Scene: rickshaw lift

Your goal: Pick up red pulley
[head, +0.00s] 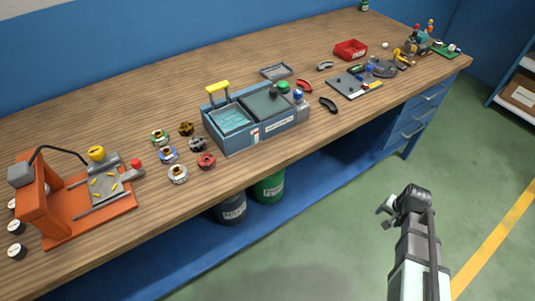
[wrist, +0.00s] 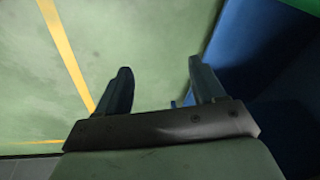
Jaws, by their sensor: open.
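A small red pulley (head: 206,161) lies on the wooden workbench (head: 110,95), at the front right of a cluster of similar round pulleys. It is left of the blue machine box. My gripper (head: 386,209) is out over the floor in front of the bench, well to the right of the red pulley and apart from it. In the wrist view my gripper (wrist: 160,88) has its two fingers spread with nothing between them. The wrist view shows only floor and blue bench parts, not the pulley.
A blue machine box (head: 238,142) stands to the right and an orange machine (head: 50,205) to the left. A red bin (head: 350,49) is farther right.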

